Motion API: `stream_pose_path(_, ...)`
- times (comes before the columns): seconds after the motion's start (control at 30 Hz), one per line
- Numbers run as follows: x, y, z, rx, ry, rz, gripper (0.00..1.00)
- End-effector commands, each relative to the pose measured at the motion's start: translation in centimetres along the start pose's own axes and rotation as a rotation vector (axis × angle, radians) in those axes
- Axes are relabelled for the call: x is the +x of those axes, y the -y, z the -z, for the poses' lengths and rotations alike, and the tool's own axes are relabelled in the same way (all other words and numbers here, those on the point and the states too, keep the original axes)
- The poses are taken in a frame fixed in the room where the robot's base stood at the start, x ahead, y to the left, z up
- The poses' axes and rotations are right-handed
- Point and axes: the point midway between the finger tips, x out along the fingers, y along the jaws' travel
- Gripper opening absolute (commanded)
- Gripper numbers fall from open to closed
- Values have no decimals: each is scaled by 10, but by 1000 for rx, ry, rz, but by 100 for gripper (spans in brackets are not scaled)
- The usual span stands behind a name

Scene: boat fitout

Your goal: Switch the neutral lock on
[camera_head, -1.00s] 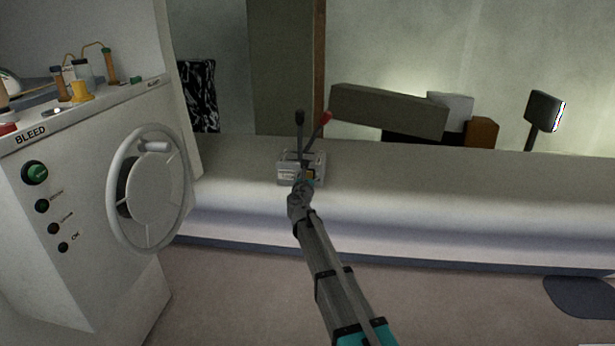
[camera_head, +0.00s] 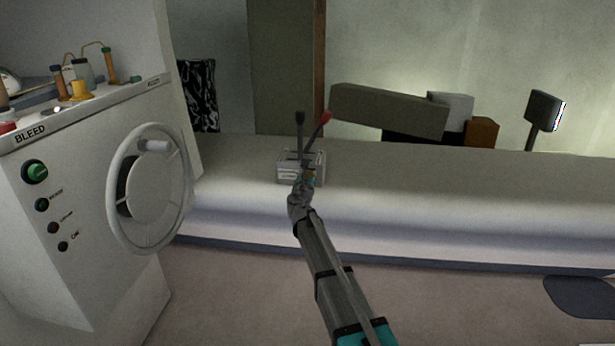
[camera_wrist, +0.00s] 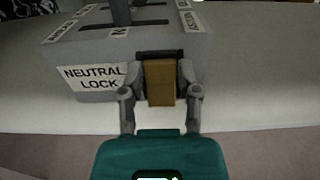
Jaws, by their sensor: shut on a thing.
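The neutral lock is a brown-yellow slider or tab (camera_wrist: 160,82) on the front face of a grey lever box (camera_head: 287,168). A white "NEUTRAL LOCK" label (camera_wrist: 94,78) is to its left in the wrist view. My gripper (camera_wrist: 160,95) is at the tab with one finger on each side, shut on it. A dark slot shows just above the tab. In the head view my gripper (camera_head: 303,184) covers much of the box front. A black-knobbed lever (camera_head: 300,118) and a red-knobbed lever (camera_head: 325,118) rise from the box top.
The box stands on a long pale bench (camera_head: 450,185). A white console (camera_head: 70,250) with a handwheel (camera_head: 150,188) is at the left. Grey and brown blocks (camera_head: 390,110) and a dark screen (camera_head: 543,110) are behind. The bench right of the box is clear.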

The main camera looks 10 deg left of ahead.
Motion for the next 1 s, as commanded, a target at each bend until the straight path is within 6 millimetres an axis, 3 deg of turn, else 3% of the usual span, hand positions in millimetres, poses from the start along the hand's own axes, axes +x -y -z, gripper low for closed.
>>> stream_pose_path(1.0,-4,0,10,-1,266,3,0)
